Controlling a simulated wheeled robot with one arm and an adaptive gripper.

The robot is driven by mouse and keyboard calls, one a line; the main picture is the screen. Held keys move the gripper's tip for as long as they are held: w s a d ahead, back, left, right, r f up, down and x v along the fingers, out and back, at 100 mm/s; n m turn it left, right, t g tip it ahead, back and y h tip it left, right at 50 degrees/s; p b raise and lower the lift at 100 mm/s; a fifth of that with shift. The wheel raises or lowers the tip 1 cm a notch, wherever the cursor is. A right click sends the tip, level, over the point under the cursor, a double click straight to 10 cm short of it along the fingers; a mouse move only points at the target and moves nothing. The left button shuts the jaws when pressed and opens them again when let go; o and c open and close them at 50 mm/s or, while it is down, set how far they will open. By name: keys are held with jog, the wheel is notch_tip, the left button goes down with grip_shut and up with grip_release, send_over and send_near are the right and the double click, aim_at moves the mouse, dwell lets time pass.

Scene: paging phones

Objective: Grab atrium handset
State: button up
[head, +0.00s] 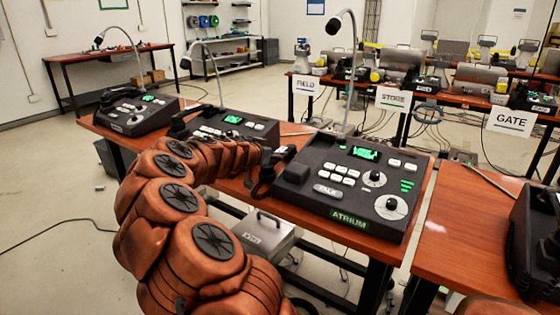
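The dark console labelled ATRIUM (349,224) stands on the near wooden table, with a green screen, white keys, two round dials and a gooseneck microphone. My brown segmented arm reaches in from the bottom left, and its dark gripper (266,176) is at the console's left edge. A black part (284,153) shows there, close against the gripper; I cannot tell whether it is the atrium handset or part of its cradle. The gripper's fingers are small and dark against the console, so their opening and any hold on the handset are unclear.
Two similar consoles stand to the left, one at the far left (137,113) and one in the middle (235,127), partly behind my arm. Another dark device (536,240) is at the right edge. A metal box (266,235) sits below the table. Cables lie on the floor.

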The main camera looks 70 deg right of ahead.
jog(key=shift+x, duration=2.4)
jog(key=shift+a, duration=0.1)
grip_shut()
